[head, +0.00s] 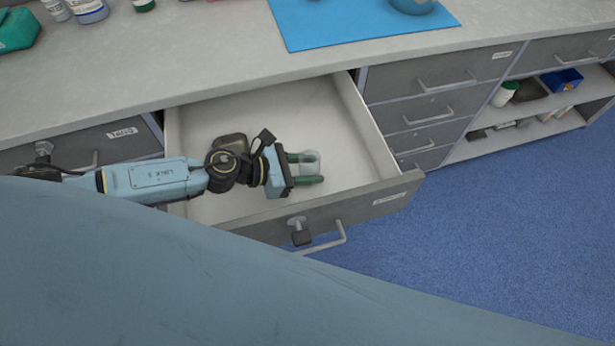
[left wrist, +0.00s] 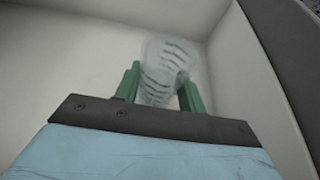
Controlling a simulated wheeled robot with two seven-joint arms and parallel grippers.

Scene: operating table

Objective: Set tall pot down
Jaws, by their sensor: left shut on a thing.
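The tall pot (head: 311,161) is a clear, see-through container with ridged sides. It is between the green fingers of my left gripper (head: 318,168), which is shut on it. The gripper and pot are inside the open drawer (head: 345,105), toward its right part. In the left wrist view the pot (left wrist: 163,70) sits between both fingers (left wrist: 158,82), with the pale drawer interior behind it. I cannot tell whether the pot touches the drawer floor. My right gripper is not in view.
The drawer front (head: 385,193) and side walls surround the gripper. The counter above holds a blue mat (head: 355,25), a blue bowl (head: 412,5) and bottles (head: 88,10). Bare drawer floor shows around the pot.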

